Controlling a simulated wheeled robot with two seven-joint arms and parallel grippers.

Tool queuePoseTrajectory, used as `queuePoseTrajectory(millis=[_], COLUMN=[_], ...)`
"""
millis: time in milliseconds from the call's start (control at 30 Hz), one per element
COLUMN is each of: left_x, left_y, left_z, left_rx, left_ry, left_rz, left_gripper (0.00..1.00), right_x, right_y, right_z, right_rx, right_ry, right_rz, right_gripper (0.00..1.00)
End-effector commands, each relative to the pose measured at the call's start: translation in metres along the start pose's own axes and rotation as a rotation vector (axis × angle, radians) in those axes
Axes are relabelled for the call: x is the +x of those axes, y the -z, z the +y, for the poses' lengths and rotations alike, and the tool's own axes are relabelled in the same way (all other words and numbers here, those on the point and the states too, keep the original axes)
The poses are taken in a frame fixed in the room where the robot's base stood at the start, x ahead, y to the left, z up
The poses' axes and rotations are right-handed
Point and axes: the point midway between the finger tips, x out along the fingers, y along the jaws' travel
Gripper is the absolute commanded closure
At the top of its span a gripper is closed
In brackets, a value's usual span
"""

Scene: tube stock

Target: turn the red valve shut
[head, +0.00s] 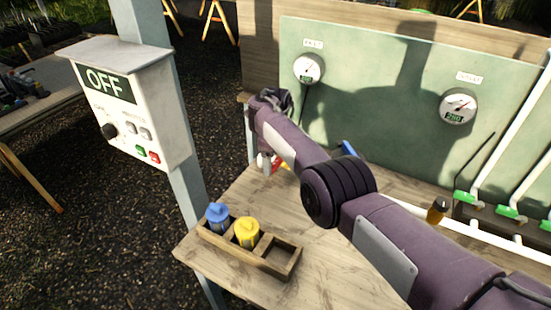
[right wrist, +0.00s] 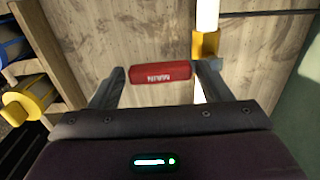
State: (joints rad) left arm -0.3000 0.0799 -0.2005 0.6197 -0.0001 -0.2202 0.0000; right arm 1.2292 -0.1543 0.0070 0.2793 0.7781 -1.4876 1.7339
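The red valve handle (right wrist: 161,73), labelled MAIN, lies between the fingers of my right gripper (right wrist: 158,78) in the right wrist view. The fingers are wide apart, one near each end of the handle; I cannot tell whether they touch it. The handle lies crosswise to a white pipe (right wrist: 207,12) with a yellow fitting (right wrist: 205,44). In the head view, only a bit of red (head: 277,168) shows below my right forearm, which hides most of the valve. My left gripper is not in view.
A wooden rack (head: 277,268) holds a blue and a yellow canister on the table's front left. A grey control box (head: 140,110) with an OFF display stands on a post at left. Two gauges sit on the green back panel (head: 380,90). Green-handled valves (head: 467,197) line the right.

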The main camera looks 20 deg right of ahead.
Motion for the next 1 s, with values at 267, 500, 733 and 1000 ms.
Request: queuePoseTrajectory(millis=[267,500,733,1000], left_x=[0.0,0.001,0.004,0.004], left_y=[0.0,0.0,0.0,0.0], left_z=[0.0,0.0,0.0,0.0], left_rx=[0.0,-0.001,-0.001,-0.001], left_ry=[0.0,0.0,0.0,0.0], left_rz=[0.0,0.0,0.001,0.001], left_gripper=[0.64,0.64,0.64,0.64], right_x=[-0.003,-0.038,-0.07,-0.078], right_y=[0.0,-0.001,-0.001,-0.001], right_z=[0.0,-0.001,-0.001,0.0], right_rx=[-0.004,-0.004,-0.003,-0.002], right_ry=[0.001,0.003,0.001,-0.001], right_rz=[0.0,-0.001,0.0,0.001], right_gripper=[0.29,0.29,0.29,0.29])
